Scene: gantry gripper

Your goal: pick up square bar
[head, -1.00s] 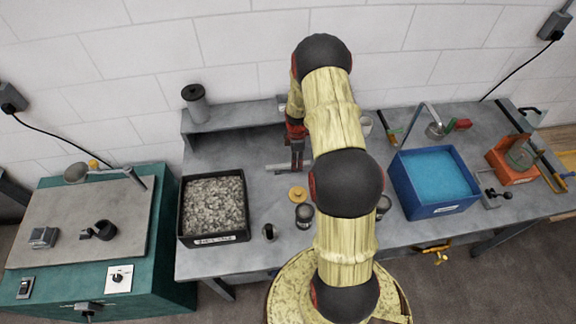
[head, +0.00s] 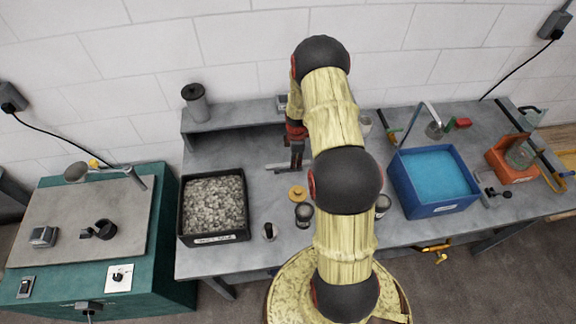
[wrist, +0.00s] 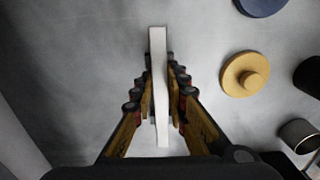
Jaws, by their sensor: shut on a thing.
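The square bar (wrist: 158,50) is a long pale grey bar. In the wrist view it lies lengthwise between the two fingers of my gripper (wrist: 160,80), which are shut on its sides. In the head view my gripper (head: 296,162) points down at the bench, left of my arm, with the bar (head: 280,168) showing at its left. The bar is at or just above the bench top; I cannot tell whether it touches. The right part of the bar is hidden by my gripper and arm in the head view.
A black bin of grey chips (head: 214,236) stands left on the bench (head: 240,150). A brass knobbed disc (head: 297,192) lies nearby and also shows in the wrist view (wrist: 245,74). Dark cylinders (head: 304,213) stand near my arm. A blue bin (head: 436,211) is at right.

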